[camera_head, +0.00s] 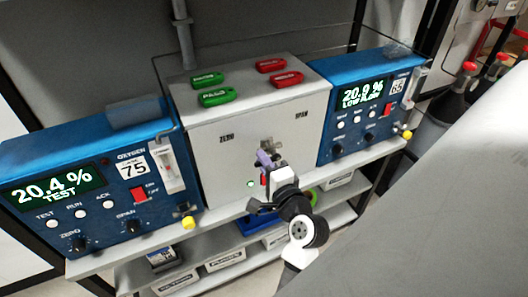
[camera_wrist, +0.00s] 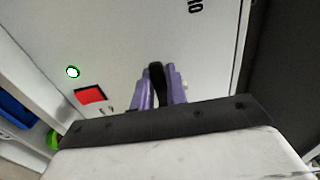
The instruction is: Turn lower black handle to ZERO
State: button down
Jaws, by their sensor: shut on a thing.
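My gripper (camera_head: 265,160) is at the front of the white box (camera_head: 212,160) between the two blue analysers. In the wrist view its purple fingers (camera_wrist: 158,92) are shut on a black handle (camera_wrist: 156,72) that stands out from the white panel. In the head view the fingers and arm hide most of this handle. A metal fitting (camera_head: 267,145) shows just above the fingers. The label ZERO (camera_head: 226,138) is on the panel to the upper left of the gripper, and the label SPAN (camera_head: 301,115) is to the upper right.
Blue analysers stand left (camera_head: 90,185) and right (camera_head: 365,105) of the white box. A red switch (camera_wrist: 90,95) and a lit green-ringed button (camera_wrist: 73,72) are on the panel left of the fingers. Green and red tags lie on top. A shelf (camera_head: 205,262) with labelled boxes is below.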

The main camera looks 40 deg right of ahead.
dwell(0.4)
jog(key=c, duration=1.4)
grip_release()
jog(key=shift+s, duration=0.1)
jog(key=b+v, duration=0.4)
jog(key=v, duration=0.9)
jog(key=shift+s+a, duration=0.15)
jog(key=shift+s, duration=0.15)
